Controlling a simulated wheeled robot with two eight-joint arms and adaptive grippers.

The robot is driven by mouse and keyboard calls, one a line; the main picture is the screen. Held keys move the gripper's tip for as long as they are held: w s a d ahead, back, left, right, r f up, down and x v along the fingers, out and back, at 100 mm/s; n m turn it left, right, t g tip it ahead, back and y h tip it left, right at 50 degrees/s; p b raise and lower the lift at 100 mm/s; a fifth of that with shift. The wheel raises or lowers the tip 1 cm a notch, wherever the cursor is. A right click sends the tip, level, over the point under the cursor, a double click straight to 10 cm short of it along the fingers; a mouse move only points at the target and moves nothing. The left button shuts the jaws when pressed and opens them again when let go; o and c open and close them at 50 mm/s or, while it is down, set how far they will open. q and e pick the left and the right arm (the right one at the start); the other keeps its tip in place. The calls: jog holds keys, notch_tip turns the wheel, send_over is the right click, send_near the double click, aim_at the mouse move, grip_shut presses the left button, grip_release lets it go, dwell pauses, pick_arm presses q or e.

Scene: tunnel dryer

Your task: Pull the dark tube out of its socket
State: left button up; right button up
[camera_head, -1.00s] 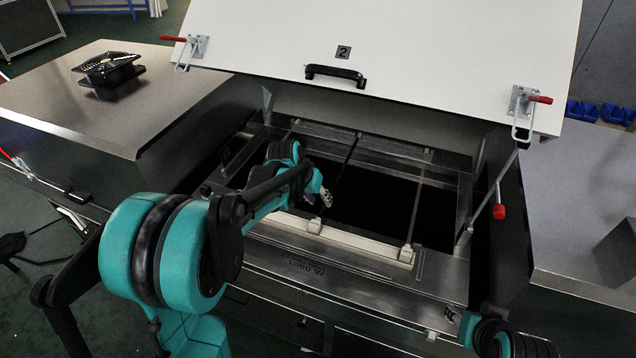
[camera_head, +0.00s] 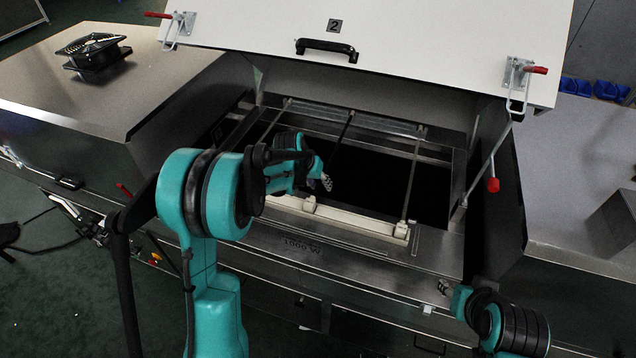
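The middle tube (camera_head: 341,143) looks dark and runs front to back across the opening. A lighter tube (camera_head: 411,185) lies to its right, and another (camera_head: 274,120) to its left. White sockets (camera_head: 309,203) sit on the pale front rail (camera_head: 352,220). My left gripper (camera_head: 326,182) is over the opening, close to the dark tube's front part and just behind the rail. Its fingers are small and partly hidden by my arm, so contact and opening are unclear. My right gripper (camera_head: 444,287) shows only as a small tip at the front right.
The raised white lid (camera_head: 420,50) has a black handle (camera_head: 326,48) and red-tipped clamps. A black fan (camera_head: 93,51) lies on the left housing (camera_head: 90,100). The opening (camera_head: 375,180) is dark inside. A grey box (camera_head: 617,225) stands on the right housing.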

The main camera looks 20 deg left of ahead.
pick_arm(q)
grip_shut()
jog(key=shift+r+p, duration=0.5)
jog(key=shift+r, duration=0.3)
dwell(0.9)
jog(key=shift+r+p, duration=0.5)
jog(key=shift+r, duration=0.35)
jog(key=shift+r, duration=0.1)
jog(key=shift+r+p, duration=1.4)
jog(key=shift+r, duration=0.7)
